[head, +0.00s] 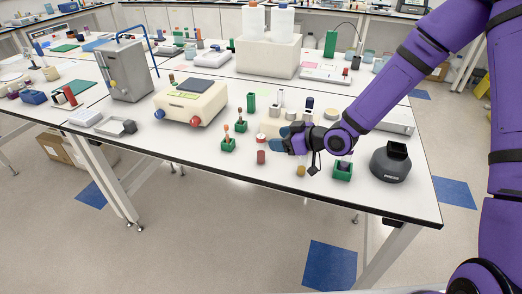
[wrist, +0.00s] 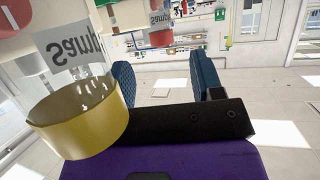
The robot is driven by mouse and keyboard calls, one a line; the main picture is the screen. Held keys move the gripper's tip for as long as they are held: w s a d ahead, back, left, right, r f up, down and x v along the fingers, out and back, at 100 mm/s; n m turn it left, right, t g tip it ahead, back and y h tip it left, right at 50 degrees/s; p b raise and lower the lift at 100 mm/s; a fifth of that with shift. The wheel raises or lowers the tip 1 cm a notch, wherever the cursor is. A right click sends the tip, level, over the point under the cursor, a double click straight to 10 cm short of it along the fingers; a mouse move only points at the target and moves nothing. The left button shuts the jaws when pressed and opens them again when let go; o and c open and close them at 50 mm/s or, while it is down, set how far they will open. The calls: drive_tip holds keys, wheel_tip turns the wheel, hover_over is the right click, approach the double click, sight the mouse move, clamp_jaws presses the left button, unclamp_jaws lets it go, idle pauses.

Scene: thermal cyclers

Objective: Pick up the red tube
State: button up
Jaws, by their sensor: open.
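The red tube (head: 261,157) stands upright near the table's front edge in the head view. My gripper (head: 276,145) is just to its right, pointing left towards it, with blue finger pads. In the wrist view, my gripper (wrist: 165,76) shows two blue fingers spread apart with nothing between the pads. A red cylinder with a pale band (wrist: 161,37), probably the red tube, shows beyond the fingers, in line with the gap. I cannot tell the exact distance between tube and fingers.
A small amber cylinder (head: 301,171) stands below my wrist. Green holders (head: 228,146) (head: 343,173) stand on both sides. A cream machine (head: 191,102) is at left, and a dark PRESS device (head: 391,161) at right. A yellow ring-shaped object (wrist: 80,122) looms close in the wrist view.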

sight(261, 150)
drive_tip(key=x, duration=0.6)
drive_tip(key=shift+f, duration=0.3)
drive_tip(key=shift+s, duration=0.1)
drive_tip(key=c, duration=0.9)
